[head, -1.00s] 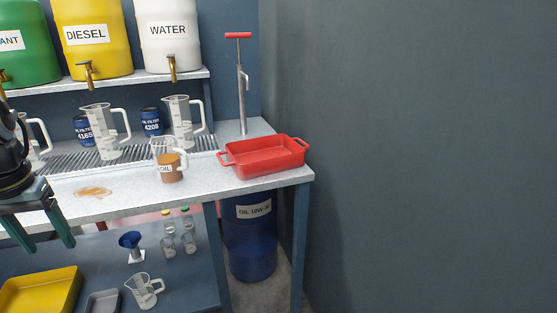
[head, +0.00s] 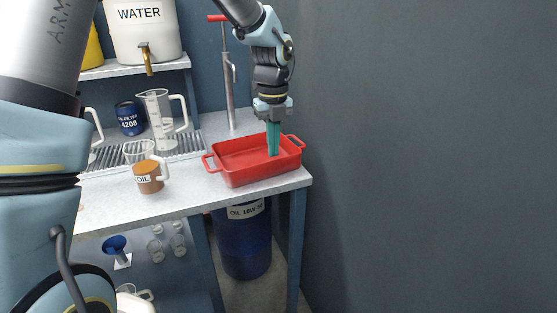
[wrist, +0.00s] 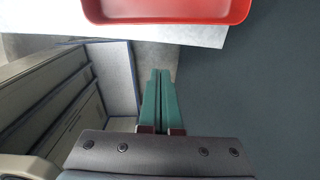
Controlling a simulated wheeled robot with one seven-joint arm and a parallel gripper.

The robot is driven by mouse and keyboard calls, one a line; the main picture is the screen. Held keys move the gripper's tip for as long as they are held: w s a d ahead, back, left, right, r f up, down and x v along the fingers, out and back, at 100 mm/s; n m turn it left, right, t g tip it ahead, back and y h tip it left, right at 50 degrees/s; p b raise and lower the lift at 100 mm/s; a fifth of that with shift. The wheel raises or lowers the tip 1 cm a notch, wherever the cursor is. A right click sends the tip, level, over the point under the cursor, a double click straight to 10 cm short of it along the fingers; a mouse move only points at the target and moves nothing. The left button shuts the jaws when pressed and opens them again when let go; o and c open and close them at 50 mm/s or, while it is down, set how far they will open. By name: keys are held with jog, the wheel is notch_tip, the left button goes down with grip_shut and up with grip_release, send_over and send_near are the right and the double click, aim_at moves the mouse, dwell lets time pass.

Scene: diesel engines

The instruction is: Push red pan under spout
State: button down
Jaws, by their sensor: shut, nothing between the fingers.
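The red pan (head: 228,170) is a rectangular tray with end handles, on the right end of the grey counter. The hand pump (head: 229,90) stands behind it, with a red handle and a small spout (head: 233,72) on its upper part. The pan lies in front of and to the right of the pump. My gripper (head: 273,152) points down with its teal fingers shut and empty, overlapping the pan's right part in the head view. In the wrist view the shut fingertips (wrist: 160,72) show clear of the pan (wrist: 165,10), which lies beyond them at the top.
An OIL mug (head: 148,180) and clear measuring jugs (head: 158,118) stand left of the pan. A blue oil drum (head: 243,240) is under the counter (head: 200,202). A dark wall (head: 430,150) rises just right of the counter end.

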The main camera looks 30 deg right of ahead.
aim_at(274, 175)
jog(key=w+f+p, duration=0.1)
jog(key=f, duration=0.2)
jog(key=w+f+p, duration=0.1)
jog(key=f, duration=0.2)
jog(key=w+f+p, duration=0.1)
jog(key=f, duration=0.2)
jog(key=shift+d+f+p, duration=0.1)
jog(key=shift+f+p, duration=0.15)
jog(key=shift+p, duration=0.15)
jog(key=shift+w+d+f, duration=0.1)
jog(key=shift+w+f, duration=0.05)
jog(key=shift+w, duration=0.35)
